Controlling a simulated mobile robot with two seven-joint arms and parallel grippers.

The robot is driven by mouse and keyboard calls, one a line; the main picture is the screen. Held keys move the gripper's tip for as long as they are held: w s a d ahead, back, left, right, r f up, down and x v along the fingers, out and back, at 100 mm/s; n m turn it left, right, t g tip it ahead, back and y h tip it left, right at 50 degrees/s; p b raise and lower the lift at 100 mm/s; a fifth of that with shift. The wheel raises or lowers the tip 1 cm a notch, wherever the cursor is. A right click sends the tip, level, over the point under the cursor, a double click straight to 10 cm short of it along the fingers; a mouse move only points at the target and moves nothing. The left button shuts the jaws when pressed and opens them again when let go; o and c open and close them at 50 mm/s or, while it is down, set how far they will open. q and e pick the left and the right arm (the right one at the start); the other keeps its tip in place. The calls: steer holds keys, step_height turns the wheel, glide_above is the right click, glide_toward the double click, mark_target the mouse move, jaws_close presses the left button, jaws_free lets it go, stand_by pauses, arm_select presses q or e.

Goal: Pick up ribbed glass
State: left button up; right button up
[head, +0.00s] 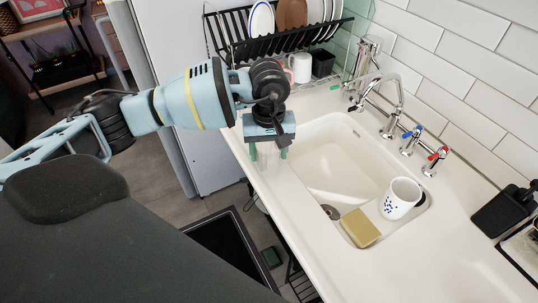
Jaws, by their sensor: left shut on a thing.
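My left gripper (268,150) points down over the left rim of the sink, with green fingertips on either side of a clear glass. The glass (267,158) is see-through and hard to make out between the fingers; its ribs cannot be told at this size. The gripper is shut on it. Whether the glass touches the counter below cannot be told. My left arm comes in from the left and hides part of the counter behind it. My right gripper is not in view.
The white sink (345,168) holds a speckled mug (401,197) and a yellow sponge (360,228). Taps (390,110) stand behind it. A black dish rack (285,42) with plates hangs above cups at the back. The counter (455,245) right of the sink has clear room.

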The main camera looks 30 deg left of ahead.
arm_select(q)
steer(key=shift+r, duration=0.85)
steer(key=s+d+r+b, duration=0.1)
steer(key=s+d, duration=0.1)
steer(key=s, duration=1.3)
steer(key=shift+s+d+r, duration=0.15)
steer(key=shift+s+d, duration=0.1)
steer(key=shift+s, duration=0.15)
steer(key=shift+s, duration=0.1)
